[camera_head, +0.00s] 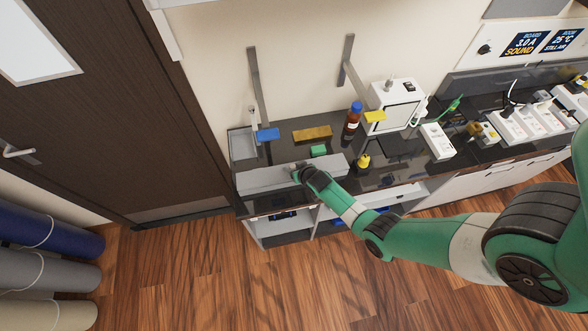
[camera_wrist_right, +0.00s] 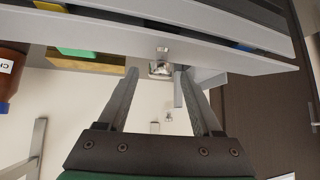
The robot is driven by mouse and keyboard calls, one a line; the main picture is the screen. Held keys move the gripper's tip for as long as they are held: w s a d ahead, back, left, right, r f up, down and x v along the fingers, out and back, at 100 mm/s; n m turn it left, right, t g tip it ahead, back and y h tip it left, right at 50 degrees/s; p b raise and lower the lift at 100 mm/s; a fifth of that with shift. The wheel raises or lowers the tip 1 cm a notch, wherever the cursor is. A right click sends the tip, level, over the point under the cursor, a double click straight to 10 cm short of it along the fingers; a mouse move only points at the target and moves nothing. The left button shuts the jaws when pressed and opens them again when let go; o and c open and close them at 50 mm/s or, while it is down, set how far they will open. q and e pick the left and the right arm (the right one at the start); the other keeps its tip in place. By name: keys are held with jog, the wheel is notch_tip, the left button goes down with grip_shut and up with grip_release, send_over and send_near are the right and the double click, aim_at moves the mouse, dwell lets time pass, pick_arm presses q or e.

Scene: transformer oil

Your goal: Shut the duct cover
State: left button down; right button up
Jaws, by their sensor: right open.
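The long grey duct (camera_head: 262,182) lies along the front edge of the dark bench. In the right wrist view a light grey panel (camera_wrist_right: 100,32), which looks like the duct cover, crosses the top of the picture with a small metal knob (camera_wrist_right: 160,69) on its edge. My right gripper (camera_head: 296,169) is at the middle of the duct in the head view. In the wrist view its open fingers (camera_wrist_right: 160,75) stand on either side of the knob, with gaps to it. Whether they touch the panel cannot be told. My left gripper is not in view.
A brown bottle (camera_head: 352,121) and a small yellow bottle (camera_head: 363,161) stand to the right. Open shelves (camera_head: 285,228) lie below.

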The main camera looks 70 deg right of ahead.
jog(key=shift+w+f, duration=0.1)
grip_shut()
dwell(0.3)
dwell(1.1)
